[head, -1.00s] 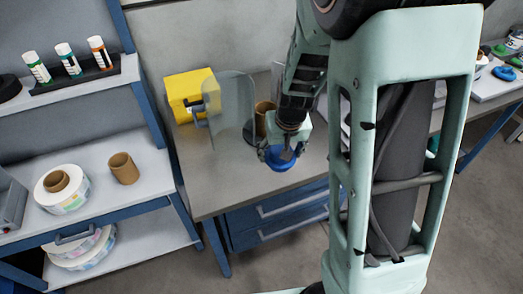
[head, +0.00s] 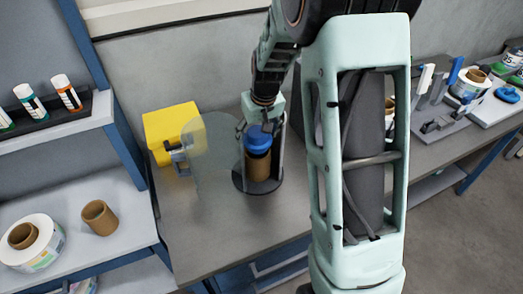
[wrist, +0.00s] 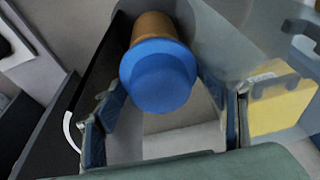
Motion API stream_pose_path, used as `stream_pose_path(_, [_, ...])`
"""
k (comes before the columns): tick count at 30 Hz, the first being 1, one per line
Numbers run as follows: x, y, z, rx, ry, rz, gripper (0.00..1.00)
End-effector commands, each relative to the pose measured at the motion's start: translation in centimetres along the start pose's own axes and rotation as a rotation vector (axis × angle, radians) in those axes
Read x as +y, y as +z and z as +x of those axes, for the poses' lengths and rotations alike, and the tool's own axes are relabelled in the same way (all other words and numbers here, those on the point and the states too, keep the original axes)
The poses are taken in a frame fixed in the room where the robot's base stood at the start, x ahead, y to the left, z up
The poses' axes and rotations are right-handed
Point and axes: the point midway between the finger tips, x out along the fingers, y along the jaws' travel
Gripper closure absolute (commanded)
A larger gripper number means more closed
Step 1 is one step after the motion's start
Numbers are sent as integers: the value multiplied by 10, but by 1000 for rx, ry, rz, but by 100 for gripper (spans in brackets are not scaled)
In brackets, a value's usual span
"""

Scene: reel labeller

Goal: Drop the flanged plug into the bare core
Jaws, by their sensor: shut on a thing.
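My gripper (head: 262,118) is shut on the blue flanged plug (head: 258,138), which also shows between the fingers in the wrist view (wrist: 158,78). A bare brown core (head: 257,167) stands upright on a dark round base (head: 257,186) at the labeller. The plug is over the core's top, and its wider blue part hides the core's mouth. In the wrist view the core (wrist: 153,25) shows just beyond the plug. I cannot tell whether the plug touches the core or has partly entered it. Another bare brown core (head: 100,217) stands on the left shelf.
A clear curved shield (head: 213,160) stands left of the core, with a yellow box (head: 170,130) behind it. A labelled reel (head: 45,255) lies on the left shelf. The bench front (head: 215,250) is clear.

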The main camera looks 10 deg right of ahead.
Motion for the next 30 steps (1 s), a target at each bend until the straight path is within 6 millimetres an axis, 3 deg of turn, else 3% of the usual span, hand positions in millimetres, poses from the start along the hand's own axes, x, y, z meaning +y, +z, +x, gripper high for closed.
stream_pose_path(3, [5, -14, 0, 3, -7, -16, 60])
stream_pose_path(8, [6, -21, 0, 3, -11, -27, 60])
stream_pose_path(30, [5, -6, 55, 3, -12, -29, 60])
